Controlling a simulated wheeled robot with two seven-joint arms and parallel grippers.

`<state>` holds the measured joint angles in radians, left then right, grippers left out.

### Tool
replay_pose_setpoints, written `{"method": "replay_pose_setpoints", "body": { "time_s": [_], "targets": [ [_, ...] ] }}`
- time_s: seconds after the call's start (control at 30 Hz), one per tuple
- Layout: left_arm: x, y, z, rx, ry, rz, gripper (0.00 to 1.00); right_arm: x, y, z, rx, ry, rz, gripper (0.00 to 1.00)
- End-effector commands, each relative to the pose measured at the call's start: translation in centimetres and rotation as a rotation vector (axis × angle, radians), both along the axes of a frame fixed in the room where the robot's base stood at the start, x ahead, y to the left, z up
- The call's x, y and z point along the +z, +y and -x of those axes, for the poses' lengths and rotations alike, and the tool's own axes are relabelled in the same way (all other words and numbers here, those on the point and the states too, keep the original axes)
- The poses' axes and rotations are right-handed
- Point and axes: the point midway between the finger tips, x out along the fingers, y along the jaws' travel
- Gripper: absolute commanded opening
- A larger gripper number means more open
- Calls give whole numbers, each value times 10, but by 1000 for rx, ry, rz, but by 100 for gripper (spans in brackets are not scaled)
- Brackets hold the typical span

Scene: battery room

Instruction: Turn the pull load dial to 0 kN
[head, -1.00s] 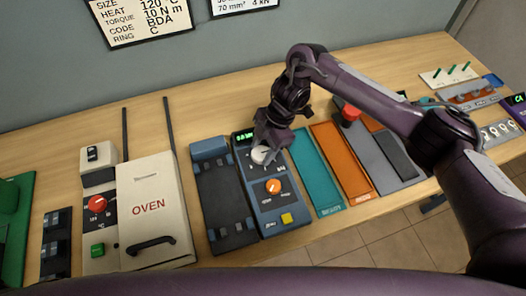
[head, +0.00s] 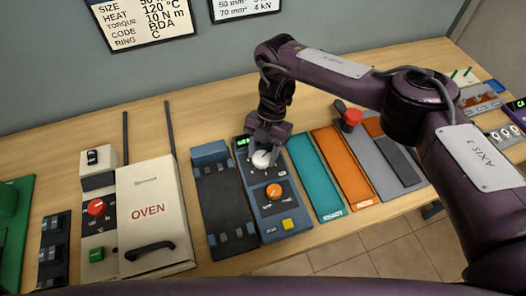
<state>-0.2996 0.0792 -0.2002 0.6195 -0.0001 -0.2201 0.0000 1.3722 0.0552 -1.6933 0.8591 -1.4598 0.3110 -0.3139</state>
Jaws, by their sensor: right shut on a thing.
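The dark blue panel (head: 269,215) lies on the bench and carries a white dial (head: 261,160), an orange knob (head: 273,191) and a yellow button (head: 288,224). A green display (head: 241,142) sits at its top, partly covered and too small to read. My right gripper (head: 264,155) points down from above and is shut on the white dial; the dial's markings are largely hidden. I cannot tell from the lettering which knob is the pull load dial. My left gripper is not in view.
A grey-blue fixture (head: 222,205) lies directly left of the panel, and the white oven (head: 150,205) stands further left. Teal (head: 315,178) and orange (head: 344,168) trays lie to the right. A red button (head: 352,117) stands behind them. A wall sign (head: 140,22) hangs at the back.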

Motion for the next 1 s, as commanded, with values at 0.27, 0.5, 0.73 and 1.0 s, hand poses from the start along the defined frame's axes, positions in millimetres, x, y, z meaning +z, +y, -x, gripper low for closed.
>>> {"method": "replay_pose_setpoints", "body": {
  "time_s": [0.27, 0.5, 0.73, 1.0],
  "targets": [
    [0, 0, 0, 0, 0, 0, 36, 2, 1, -1, 9, -3, -3, 23],
    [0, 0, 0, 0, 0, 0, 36, 1, 1, -1, 8, -3, -2, 59],
    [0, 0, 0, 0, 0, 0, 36, 1, 0, 0, 8, -1, -1, 67],
    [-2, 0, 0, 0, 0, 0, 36, 14, -2, -6, 9, -6, 0, 67]
  ]
}}
